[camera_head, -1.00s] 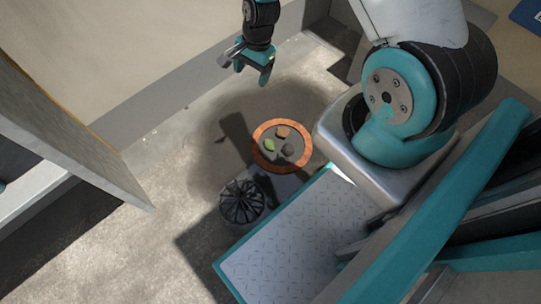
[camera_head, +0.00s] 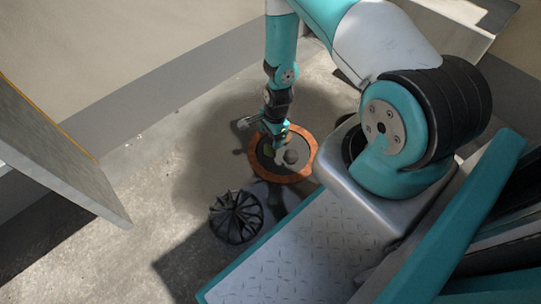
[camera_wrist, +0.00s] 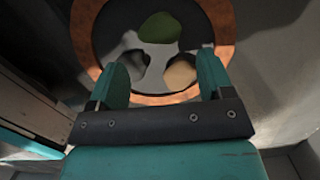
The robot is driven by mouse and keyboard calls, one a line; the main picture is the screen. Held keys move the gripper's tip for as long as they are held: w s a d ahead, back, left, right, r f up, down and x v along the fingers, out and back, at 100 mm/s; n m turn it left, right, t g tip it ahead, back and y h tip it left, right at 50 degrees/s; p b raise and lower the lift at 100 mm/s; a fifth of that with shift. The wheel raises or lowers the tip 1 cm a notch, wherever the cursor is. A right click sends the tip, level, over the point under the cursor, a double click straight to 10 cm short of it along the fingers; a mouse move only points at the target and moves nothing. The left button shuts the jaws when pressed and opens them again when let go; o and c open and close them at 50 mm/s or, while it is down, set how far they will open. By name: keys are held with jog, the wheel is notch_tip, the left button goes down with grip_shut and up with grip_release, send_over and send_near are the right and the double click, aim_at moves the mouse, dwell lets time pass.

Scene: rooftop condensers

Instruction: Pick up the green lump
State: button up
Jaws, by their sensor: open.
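The green lump (camera_wrist: 160,27) lies on the dark floor of a round tray with an orange-brown rim (camera_wrist: 224,22), in the upper middle of the wrist view. My gripper (camera_wrist: 163,65) is open and empty. Its fingertips are spread below the lump in that picture and do not touch it. In the head view my gripper (camera_head: 277,143) is over the tray (camera_head: 308,163) and hides most of the green lump.
A grey lump (camera_wrist: 131,65) and a tan lump (camera_wrist: 181,72) share the tray, close to my fingers. A black spoked round object (camera_head: 236,216) stands beside the tray on the concrete floor. A grey panel (camera_head: 60,150) stands at the left.

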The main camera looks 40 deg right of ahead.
aim_at(271, 146)
notch_tip(271, 146, down, 6)
jog(key=b, duration=0.5)
jog(key=shift+a+f, duration=0.15)
jog(key=shift+f, duration=0.1)
jog(key=shift+r, duration=0.1)
jog(key=c, duration=1)
